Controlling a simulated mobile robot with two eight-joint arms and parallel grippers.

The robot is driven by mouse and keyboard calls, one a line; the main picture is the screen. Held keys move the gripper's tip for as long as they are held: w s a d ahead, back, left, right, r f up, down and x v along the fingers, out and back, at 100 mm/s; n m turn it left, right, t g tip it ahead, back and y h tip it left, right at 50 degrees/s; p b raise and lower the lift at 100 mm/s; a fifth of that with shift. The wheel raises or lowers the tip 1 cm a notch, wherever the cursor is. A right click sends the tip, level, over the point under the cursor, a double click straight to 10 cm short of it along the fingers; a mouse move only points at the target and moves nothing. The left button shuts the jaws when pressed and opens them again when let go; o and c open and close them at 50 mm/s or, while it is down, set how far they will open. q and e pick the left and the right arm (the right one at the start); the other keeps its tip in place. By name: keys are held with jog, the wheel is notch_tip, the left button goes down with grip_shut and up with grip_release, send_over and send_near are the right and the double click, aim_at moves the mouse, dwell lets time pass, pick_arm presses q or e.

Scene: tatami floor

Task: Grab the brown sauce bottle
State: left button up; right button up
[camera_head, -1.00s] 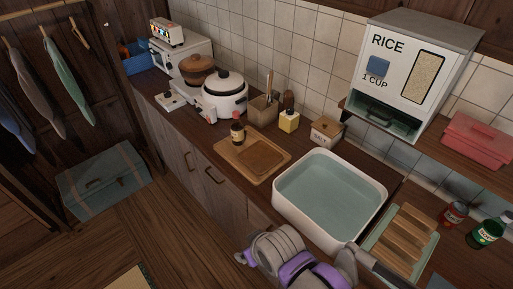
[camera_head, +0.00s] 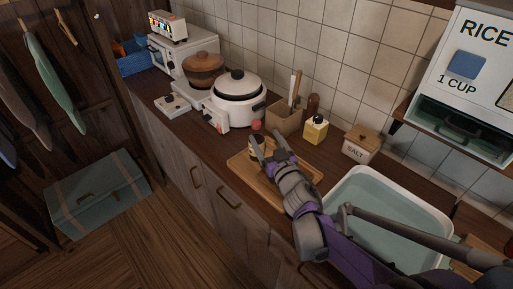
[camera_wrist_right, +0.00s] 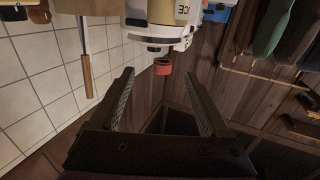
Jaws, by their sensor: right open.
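My left gripper is not in view.
A white rice cooker (camera_head: 238,97) stands behind the board. A utensil holder (camera_head: 285,120), a yellow bottle (camera_head: 316,128) and a salt box (camera_head: 361,143) stand along the tiled wall. A white basin (camera_head: 436,197) lies right of the board, under my right arm.

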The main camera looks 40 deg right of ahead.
aim_at(253, 121)
jog(key=x, duration=1)
jog(key=shift+w+a+f, duration=0.2)
jog(key=shift+w+f, duration=0.05)
jog(key=shift+s, duration=0.1)
grip_shut()
dwell(0.9)
